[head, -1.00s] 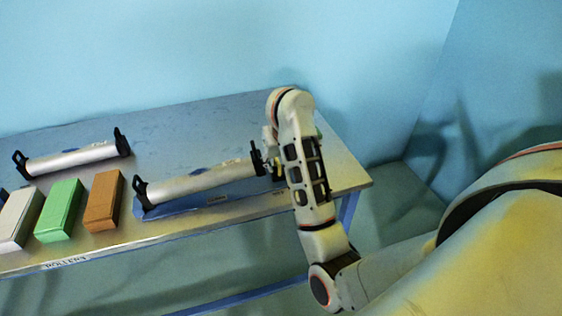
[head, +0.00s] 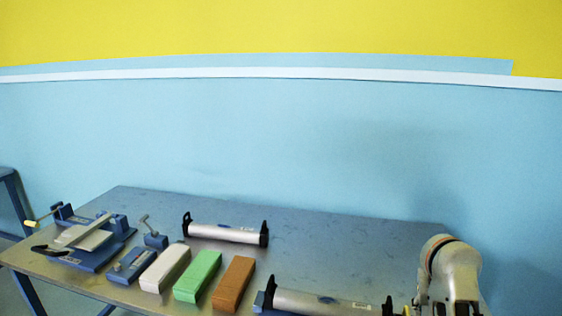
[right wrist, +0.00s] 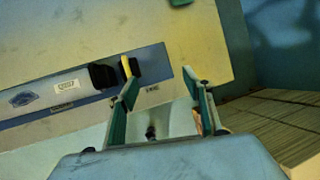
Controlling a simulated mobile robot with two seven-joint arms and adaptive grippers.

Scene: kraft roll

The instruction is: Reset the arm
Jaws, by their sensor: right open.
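My left gripper is not in view.
A second silver roller (head: 225,233) lies further back on the table (head: 340,240). White (head: 165,268), green (head: 198,276) and brown (head: 234,284) blocks stand in a row. A blue clamp-like device (head: 88,240) is at the left. The table's back right is clear.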

